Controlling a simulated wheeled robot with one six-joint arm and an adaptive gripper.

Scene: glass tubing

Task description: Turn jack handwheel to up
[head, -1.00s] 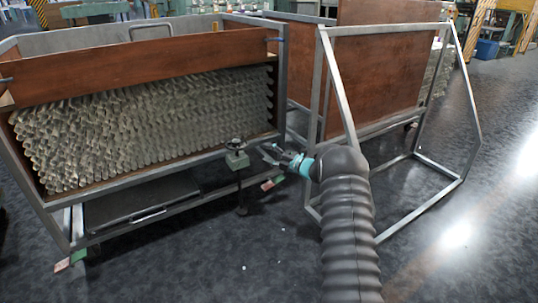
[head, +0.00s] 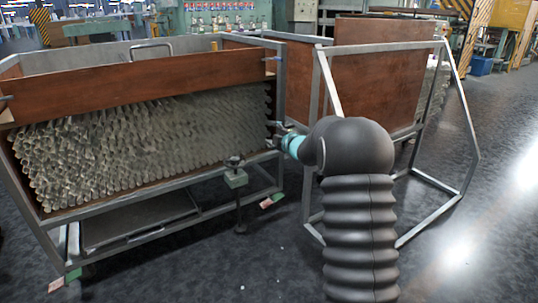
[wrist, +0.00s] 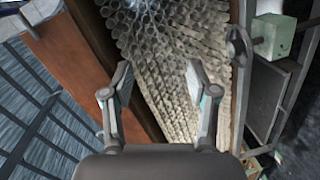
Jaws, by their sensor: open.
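The jack is a pale green box (head: 236,179) on a dark post at the front lower rail of the tubing cart. Its small dark handwheel (head: 234,161) sits on top of the box. In the wrist view the handwheel (wrist: 264,42) shows at the upper right beside the green box (wrist: 281,36). My gripper (head: 278,134) is above and to the right of the handwheel, by the cart's right corner post. In the wrist view my gripper (wrist: 158,82) is open and empty, its fingers spread in front of the stacked tubes, apart from the handwheel.
The cart holds stacked glass tubes (head: 140,140) behind a brown board (head: 140,85). A grey metal frame (head: 470,120) and brown panels (head: 380,80) stand at the right. The floor (head: 170,270) in front of the cart is clear.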

